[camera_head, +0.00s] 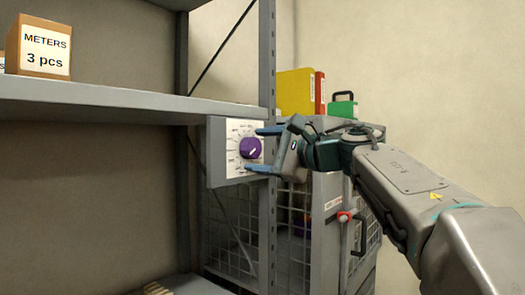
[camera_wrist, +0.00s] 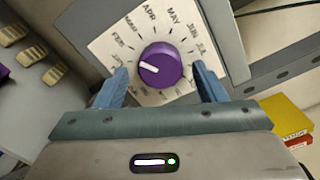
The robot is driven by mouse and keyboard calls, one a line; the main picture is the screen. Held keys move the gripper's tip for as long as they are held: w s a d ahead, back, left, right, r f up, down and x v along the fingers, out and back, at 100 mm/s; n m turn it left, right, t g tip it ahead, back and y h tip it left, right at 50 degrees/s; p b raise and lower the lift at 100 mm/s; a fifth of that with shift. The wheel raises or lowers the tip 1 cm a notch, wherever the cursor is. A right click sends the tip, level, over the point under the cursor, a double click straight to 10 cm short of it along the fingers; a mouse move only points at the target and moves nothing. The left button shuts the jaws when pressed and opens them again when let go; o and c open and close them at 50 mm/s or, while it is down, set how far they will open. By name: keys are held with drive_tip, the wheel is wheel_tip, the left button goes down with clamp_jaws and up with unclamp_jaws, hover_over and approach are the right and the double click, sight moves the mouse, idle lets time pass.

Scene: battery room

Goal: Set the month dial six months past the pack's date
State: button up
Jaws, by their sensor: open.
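The month dial is a purple knob (camera_head: 250,148) on a white plate (camera_head: 232,135) fixed to the grey shelf rack. In the wrist view the knob (camera_wrist: 160,66) has a white pointer aimed left and slightly up, on the FEB side of the ring. APR, MAY and JUN read at the top; some labels are hidden by my fingers and the knob. My gripper (camera_head: 259,150) is open, its two blue fingers on either side of the knob, with visible gaps between them in the wrist view (camera_wrist: 160,78). No date on a pack is readable.
A METERS box (camera_head: 40,47) stands on the upper shelf (camera_head: 110,98). A wire-mesh cabinet (camera_head: 295,235) with a red latch (camera_head: 343,216) stands below my arm. Yellow (camera_head: 295,92) and red (camera_head: 320,93) binders and a green case (camera_head: 343,109) rest on top.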

drive_tip(key=p+v, duration=0.2)
drive_tip(key=v, duration=1.1)
drive_tip(key=shift+s+d, duration=0.25)
drive_tip(key=shift+d, duration=0.05)
